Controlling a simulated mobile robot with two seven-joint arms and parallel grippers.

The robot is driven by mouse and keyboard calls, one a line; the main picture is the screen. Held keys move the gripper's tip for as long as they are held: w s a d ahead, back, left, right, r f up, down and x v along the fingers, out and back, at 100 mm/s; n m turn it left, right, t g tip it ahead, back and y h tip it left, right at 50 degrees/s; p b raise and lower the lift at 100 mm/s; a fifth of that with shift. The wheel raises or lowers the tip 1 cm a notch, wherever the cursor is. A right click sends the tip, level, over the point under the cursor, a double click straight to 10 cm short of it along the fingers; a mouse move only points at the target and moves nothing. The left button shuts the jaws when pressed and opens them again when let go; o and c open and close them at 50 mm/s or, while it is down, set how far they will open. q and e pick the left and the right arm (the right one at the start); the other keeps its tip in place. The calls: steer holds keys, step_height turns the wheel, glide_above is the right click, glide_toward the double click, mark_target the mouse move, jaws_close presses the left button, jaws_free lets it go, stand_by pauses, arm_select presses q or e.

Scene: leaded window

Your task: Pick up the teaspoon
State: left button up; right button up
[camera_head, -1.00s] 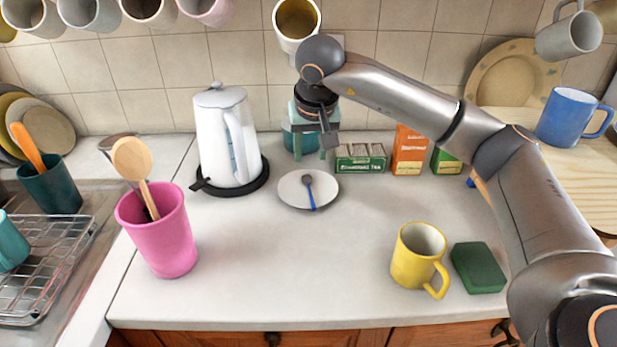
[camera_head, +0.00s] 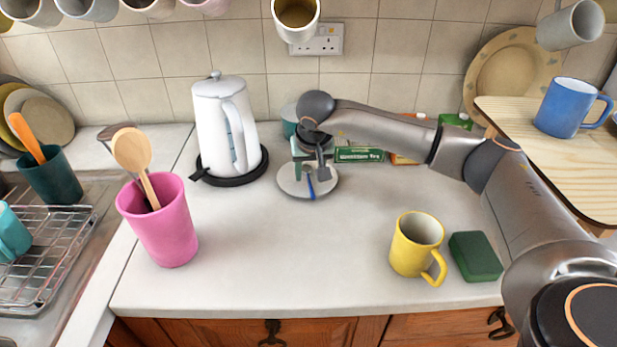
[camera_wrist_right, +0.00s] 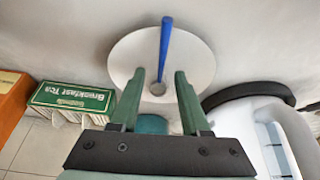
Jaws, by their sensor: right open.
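The teaspoon (camera_head: 311,189) has a blue handle and lies on a small white saucer (camera_head: 286,184) in the middle of the worktop. In the right wrist view its blue handle (camera_wrist_right: 165,48) points away from me, and its bowl lies between my fingertips. My right gripper (camera_head: 309,174) is open and empty, low over the saucer. In the right wrist view its two green fingers (camera_wrist_right: 159,75) stand on either side of the spoon's bowl end, apart from it. In the head view the gripper partly hides the bowl. My left gripper is not in view.
A white kettle (camera_head: 222,130) stands left of the saucer on a black base. Tea boxes (camera_head: 360,155) stand close behind on the right. A pink utensil pot (camera_head: 160,225), a yellow mug (camera_head: 416,246) and a green sponge (camera_head: 475,257) stand nearer. The front middle worktop is clear.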

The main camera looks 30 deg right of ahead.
steer(key=shift+w+f, duration=0.1)
steer(key=shift+f, duration=0.1)
steer(key=shift+f, duration=0.2)
jaws_close()
stand_by(0.4)
